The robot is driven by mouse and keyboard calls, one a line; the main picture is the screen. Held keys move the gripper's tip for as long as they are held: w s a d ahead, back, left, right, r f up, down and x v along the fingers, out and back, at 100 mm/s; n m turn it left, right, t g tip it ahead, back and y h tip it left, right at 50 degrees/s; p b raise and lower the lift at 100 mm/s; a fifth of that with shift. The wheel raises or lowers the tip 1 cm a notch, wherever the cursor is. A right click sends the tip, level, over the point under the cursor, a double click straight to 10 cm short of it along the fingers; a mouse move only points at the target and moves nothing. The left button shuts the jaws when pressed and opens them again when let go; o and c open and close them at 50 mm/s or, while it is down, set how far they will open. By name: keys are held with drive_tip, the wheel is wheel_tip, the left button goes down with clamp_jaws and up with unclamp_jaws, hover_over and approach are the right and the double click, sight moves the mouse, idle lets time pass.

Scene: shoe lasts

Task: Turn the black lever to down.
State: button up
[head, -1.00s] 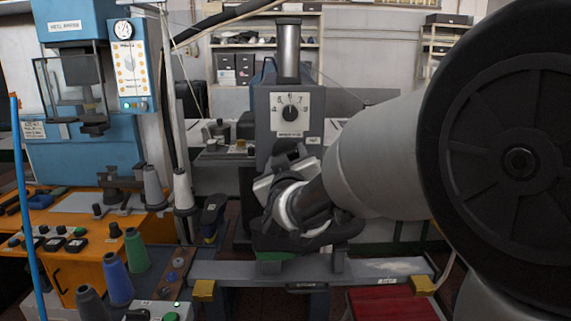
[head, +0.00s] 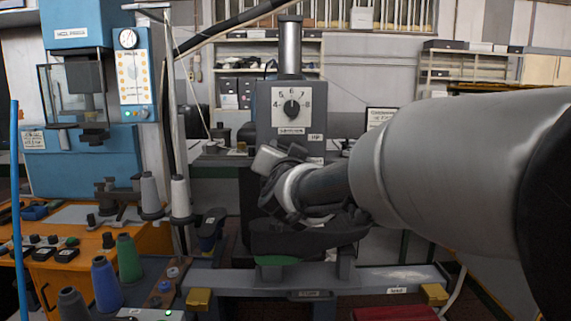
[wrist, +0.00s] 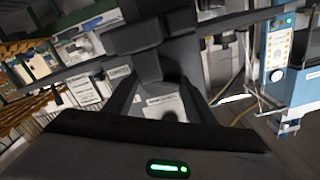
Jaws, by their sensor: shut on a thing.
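The grey machine (head: 263,118) stands in the middle of the head view, with a white dial plate (head: 292,106) and black knob on its front. A small label that looks like "UP" (head: 316,137) is below the plate. My gripper (head: 272,160) is in front of the machine, below the dial plate. It is shut on the black lever, which the gripper mostly hides. In the wrist view my gripper (wrist: 150,65) and the lever merge into dark shapes, so the lever's exact angle cannot be told.
A grey bench beam (head: 240,278) with yellow end blocks runs below the gripper. A blue press (head: 80,150) and orange table (head: 70,270) stand left. Thread cones (head: 129,258) stand at the front left. My forearm covers much of the right side.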

drive_tip(key=shift+f+m+b, duration=0.1)
drive_tip(key=shift+m+b, duration=0.4)
drive_tip(key=shift+m, duration=0.4)
drive_tip(key=o, duration=1)
drive_tip(key=shift+o, duration=0.2)
drive_tip(key=s+p, duration=0.2)
drive_tip(key=s, duration=1.5)
drive_tip(key=shift+s+p, duration=0.25)
drive_tip(key=shift+p, duration=0.15)
